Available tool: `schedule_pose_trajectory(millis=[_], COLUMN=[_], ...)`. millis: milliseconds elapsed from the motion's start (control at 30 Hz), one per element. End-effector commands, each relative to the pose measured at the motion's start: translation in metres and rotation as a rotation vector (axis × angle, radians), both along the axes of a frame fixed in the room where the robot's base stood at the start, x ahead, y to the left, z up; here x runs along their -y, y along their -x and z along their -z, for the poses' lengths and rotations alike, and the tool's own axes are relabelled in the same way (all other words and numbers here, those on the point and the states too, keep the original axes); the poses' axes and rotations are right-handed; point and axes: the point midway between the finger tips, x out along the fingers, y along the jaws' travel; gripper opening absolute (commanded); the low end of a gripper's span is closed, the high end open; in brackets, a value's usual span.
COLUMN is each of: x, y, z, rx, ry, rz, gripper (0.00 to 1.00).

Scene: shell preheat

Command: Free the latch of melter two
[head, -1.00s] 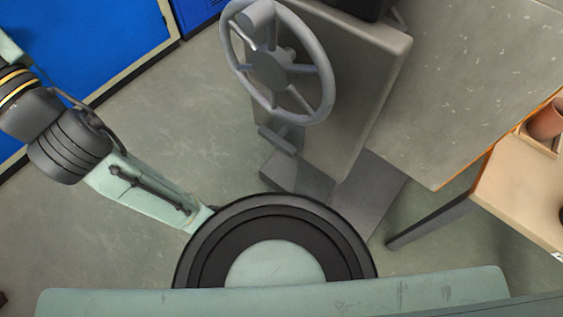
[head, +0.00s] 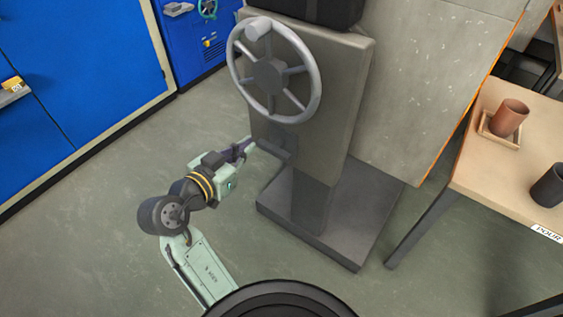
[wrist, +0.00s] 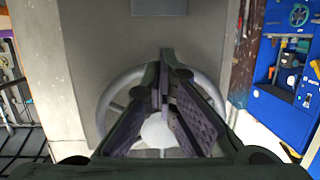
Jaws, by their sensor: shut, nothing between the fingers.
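A grey pedestal (head: 345,110) carries a spoked handwheel (head: 317,88) on its front in the head view. In the wrist view the shut fingers (wrist: 168,62) lie in front of the handwheel (wrist: 107,98) and the pedestal face. The bar cannot be made out there. No label naming the melter is legible.
A wooden table (head: 510,155) at the right holds a terracotta cup (head: 510,118) in a tray and a dark cup (head: 550,186). A speckled grey panel (head: 435,85) stands behind. Blue cabinets (head: 85,80) line the left. Floor is clear left of the pedestal base (head: 300,215).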

Motion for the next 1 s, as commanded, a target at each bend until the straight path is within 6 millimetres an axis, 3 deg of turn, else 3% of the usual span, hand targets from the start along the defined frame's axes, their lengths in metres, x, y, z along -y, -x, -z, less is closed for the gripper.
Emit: schedule_pose_trajectory(millis=[167, 567, 767, 1000], x=[0.017, 0.019, 0.035, 0.065], y=[0.009, 0.006, -0.014, -0.055], z=[0.011, 0.011, 0.016, 0.028], rx=[-0.021, -0.021, -0.023, -0.023], ry=[0.002, 0.001, 0.002, 0.002], rz=[0.073, 0.074, 0.078, 0.078], gripper=[0.00, 0.00, 0.00, 0.00])
